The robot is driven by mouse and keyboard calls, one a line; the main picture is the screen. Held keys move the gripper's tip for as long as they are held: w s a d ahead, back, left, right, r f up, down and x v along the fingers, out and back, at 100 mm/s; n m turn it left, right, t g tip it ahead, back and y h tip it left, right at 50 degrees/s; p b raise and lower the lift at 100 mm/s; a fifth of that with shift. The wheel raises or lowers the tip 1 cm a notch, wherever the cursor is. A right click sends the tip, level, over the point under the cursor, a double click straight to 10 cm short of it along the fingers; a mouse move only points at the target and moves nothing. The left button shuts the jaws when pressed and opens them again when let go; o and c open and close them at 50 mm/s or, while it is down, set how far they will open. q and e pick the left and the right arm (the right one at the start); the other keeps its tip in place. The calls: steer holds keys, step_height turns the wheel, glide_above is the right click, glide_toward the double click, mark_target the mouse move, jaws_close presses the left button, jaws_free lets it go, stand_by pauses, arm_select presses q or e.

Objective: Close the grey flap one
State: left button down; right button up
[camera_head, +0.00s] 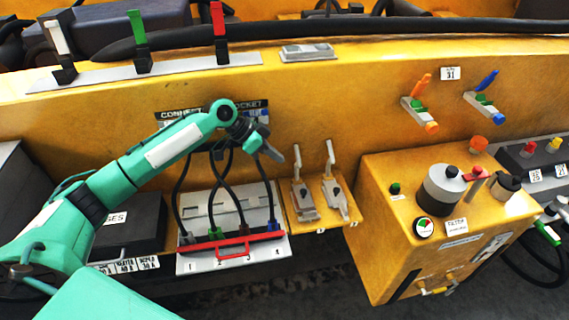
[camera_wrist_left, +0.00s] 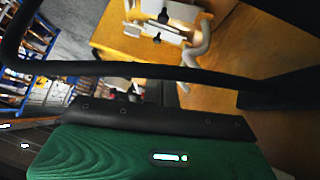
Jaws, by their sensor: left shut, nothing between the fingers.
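I cannot tell for sure which part is grey flap one. Two grey metal lever pieces with upright handles, the left one (camera_head: 304,200) and the right one (camera_head: 337,195), stand on a small yellow shelf; both handles point up. My left gripper (camera_head: 276,154) is shut and empty, up and left of the left lever piece and apart from it, above the cables. In the left wrist view, grey metal hardware (camera_wrist_left: 160,30) shows at the top, beyond a black cable. The fingers are hard to make out there. My right gripper is not in view.
A grey connector panel (camera_head: 190,264) with a red bar (camera_head: 225,243) and several black cables is below my left gripper. A yellow control box (camera_head: 390,250) with knobs stands to the right. Coloured levers stand on a grey rail (camera_head: 180,67) at upper left.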

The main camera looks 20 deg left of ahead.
arm_select(q)
steer(key=p, duration=0.4)
glide_above(298, 196)
step_height(298, 196, down, 7)
step_height(298, 196, down, 2)
steer(key=shift+w+f+p, duration=0.1)
steer(key=shift+p, duration=0.25)
steer(key=shift+f, duration=0.75)
steer(key=shift+f, duration=0.1)
